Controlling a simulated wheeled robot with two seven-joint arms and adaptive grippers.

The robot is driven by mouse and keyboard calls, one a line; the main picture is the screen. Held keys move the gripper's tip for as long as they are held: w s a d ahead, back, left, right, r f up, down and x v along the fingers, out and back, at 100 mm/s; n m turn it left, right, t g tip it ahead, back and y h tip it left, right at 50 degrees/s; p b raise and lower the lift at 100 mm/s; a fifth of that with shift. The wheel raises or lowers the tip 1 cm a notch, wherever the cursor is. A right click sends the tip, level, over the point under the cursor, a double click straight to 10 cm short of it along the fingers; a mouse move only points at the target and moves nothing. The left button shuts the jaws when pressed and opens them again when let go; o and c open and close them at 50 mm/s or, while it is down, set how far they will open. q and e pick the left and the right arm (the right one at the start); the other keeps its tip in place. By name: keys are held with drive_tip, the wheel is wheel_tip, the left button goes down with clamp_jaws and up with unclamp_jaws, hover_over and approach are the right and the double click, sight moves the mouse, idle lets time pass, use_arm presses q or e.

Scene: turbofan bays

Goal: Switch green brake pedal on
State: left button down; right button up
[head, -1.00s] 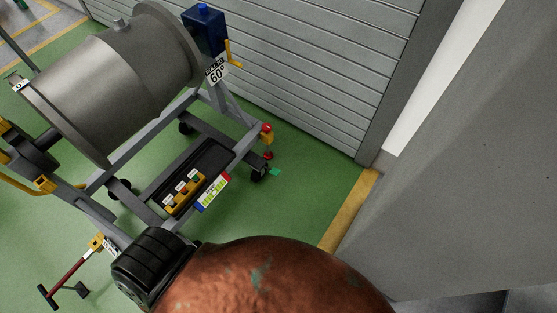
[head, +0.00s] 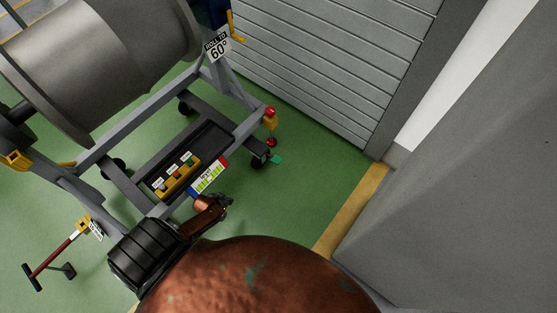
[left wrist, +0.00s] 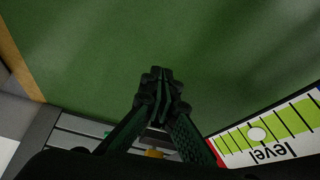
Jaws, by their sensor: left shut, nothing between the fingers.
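The green brake pedal (head: 277,160) is a small flat green piece by the caster (head: 259,162) at the near right corner of the engine stand (head: 235,133). A small green patch also shows at the lower left of the left wrist view, partly hidden; I cannot tell for sure that it is the pedal. My left gripper (head: 226,204) is in front of the stand, below and left of the pedal and apart from it. Its fingers are together and empty in the left wrist view (left wrist: 161,78). My right gripper is not in view.
A level label (head: 209,176) and a yellow control block (head: 177,178) are on the stand's near side. A red knob (head: 270,111) tops the corner post. A red-handled tow bar (head: 50,260) lies left. A grey shutter (head: 320,60) stands behind. Green floor right of the pedal is clear.

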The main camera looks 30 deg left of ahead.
sight(279, 158)
use_arm(q)
drive_tip(key=w+d+r+t+h+b, duration=0.1)
drive_tip(key=w+r+b, duration=0.2)
drive_tip(key=w, duration=1)
drive_tip(key=w+d+r+t+h+b, duration=0.1)
drive_tip(key=w+r+b, duration=0.3)
drive_tip(key=w+r, duration=0.4)
drive_tip(key=w+t+h, duration=0.1)
drive_tip(key=w, duration=0.4)
drive_tip(key=shift+w+t, duration=0.2)
drive_tip(key=shift+t, duration=0.1)
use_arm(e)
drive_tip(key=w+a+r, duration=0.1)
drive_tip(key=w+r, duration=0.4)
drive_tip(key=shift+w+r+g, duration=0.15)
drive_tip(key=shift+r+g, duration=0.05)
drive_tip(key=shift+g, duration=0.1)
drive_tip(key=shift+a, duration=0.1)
